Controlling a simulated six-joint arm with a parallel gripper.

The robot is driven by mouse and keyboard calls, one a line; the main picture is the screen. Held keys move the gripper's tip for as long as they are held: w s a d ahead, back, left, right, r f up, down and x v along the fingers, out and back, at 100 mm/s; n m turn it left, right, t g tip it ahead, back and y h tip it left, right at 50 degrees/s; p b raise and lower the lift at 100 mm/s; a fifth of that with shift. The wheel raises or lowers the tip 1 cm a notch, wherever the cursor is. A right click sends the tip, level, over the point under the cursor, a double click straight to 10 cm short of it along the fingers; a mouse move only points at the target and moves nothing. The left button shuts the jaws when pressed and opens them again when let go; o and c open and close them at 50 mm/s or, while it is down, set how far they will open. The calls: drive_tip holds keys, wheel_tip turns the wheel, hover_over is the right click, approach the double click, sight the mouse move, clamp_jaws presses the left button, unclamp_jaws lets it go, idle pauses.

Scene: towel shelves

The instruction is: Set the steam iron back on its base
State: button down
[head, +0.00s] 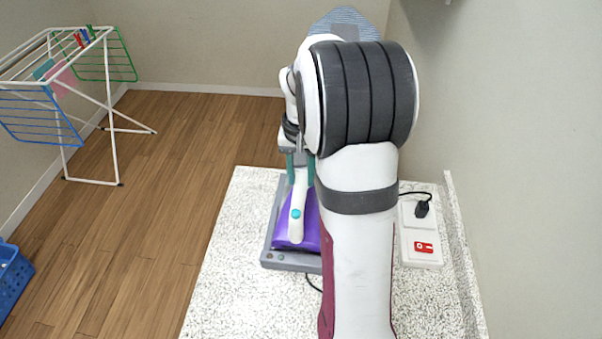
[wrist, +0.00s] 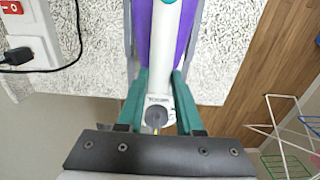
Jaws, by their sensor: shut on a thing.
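The steam iron has a purple body (head: 311,232) and a white handle with a teal button. It lies over its grey base (head: 283,260) on the speckled counter; I cannot tell whether it touches the base or hangs just above it. My gripper (head: 300,166) is at the far end of the handle. In the wrist view the teal fingers of my gripper (wrist: 160,92) are shut on the white handle of the iron (wrist: 162,50), one on each side. Grey base edges (wrist: 128,25) show beside the purple body. My arm hides the iron's right side in the head view.
A white socket panel (head: 410,244) with a red switch and a black plug (head: 422,209) is at the right, by a low ledge and wall. A black cord runs near the base. The counter (head: 225,300) is clear at left. A drying rack (head: 110,120) and blue basket (head: 12,280) stand further left.

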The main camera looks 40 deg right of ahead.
drive_tip(key=shift+f, duration=0.75)
idle(1.1)
unclamp_jaws()
drive_tip(key=shift+r, duration=4)
drive_tip(key=s+a+r+n+y, duration=0.1)
drive_tip(key=s+a, duration=0.4)
drive_tip(key=a, duration=0.3)
drive_tip(key=s+a+r+n, duration=0.1)
drive_tip(key=s+a+r, duration=0.1)
drive_tip(key=s+a, duration=0.45)
drive_tip(key=s+a+f+n, duration=0.1)
drive_tip(key=s+a+f, duration=0.2)
drive_tip(key=s+a, duration=0.5)
drive_tip(key=shift+s+a+f+y, duration=0.2)
drive_tip(key=shift+s+a+y, duration=0.2)
drive_tip(key=shift+s, duration=0.35)
